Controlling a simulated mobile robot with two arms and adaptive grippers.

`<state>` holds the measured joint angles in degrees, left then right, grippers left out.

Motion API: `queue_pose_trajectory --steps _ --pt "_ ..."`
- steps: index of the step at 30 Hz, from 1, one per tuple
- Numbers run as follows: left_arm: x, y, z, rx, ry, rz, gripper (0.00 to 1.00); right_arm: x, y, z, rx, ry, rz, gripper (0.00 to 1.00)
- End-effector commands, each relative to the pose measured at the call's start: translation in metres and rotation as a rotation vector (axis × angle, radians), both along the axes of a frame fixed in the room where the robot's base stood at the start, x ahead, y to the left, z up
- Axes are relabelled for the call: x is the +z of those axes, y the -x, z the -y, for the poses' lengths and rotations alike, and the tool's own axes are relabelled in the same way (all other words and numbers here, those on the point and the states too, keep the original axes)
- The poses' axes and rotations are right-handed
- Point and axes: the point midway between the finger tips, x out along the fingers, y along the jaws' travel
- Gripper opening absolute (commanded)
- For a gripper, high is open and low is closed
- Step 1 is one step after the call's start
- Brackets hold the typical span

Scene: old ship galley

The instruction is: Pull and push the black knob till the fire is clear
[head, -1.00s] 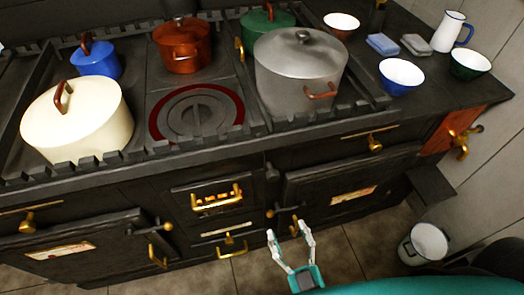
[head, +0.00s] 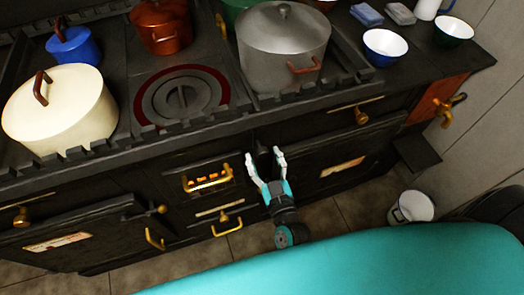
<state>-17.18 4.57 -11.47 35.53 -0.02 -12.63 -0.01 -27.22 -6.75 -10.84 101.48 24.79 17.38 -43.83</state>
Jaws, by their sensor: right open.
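The black stove's fire grate (head: 208,179) has a brass handle, and an orange glow shows behind it. My right gripper (head: 265,157) is open, its two pale fingers pointing at the stove front between the grate and the right oven door. A small dark knob (head: 264,160) shows between the fingers. It is hard to make out against the black stove, and I cannot tell whether the fingers touch it. My left gripper is not in view.
A cream pot (head: 60,115), a blue pot (head: 73,46), an orange pot (head: 160,28) and a large grey pot (head: 283,50) stand on the stove top. Brass handles stick out along the stove front. A white bucket (head: 412,208) stands on the tiled floor at right.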

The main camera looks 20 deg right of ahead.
Motion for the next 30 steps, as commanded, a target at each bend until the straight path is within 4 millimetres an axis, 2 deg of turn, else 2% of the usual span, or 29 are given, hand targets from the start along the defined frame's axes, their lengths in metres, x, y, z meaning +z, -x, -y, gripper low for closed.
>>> queue_pose_trajectory --steps 1,6,15,28,30 --pt "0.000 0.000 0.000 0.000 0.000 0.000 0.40 0.000 -0.008 0.000 0.000 0.000 0.001 0.57" --pt "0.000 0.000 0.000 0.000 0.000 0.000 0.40 0.000 -0.020 0.000 0.001 -0.001 -0.001 0.57" --pt "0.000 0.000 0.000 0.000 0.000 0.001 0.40 -0.001 -0.022 0.000 0.001 0.000 -0.001 0.57" --pt "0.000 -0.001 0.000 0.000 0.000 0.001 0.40 0.000 -0.021 0.000 0.000 0.000 -0.001 0.02" --pt "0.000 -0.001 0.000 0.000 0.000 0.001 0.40 0.000 -0.021 0.000 0.000 0.000 0.000 0.00"
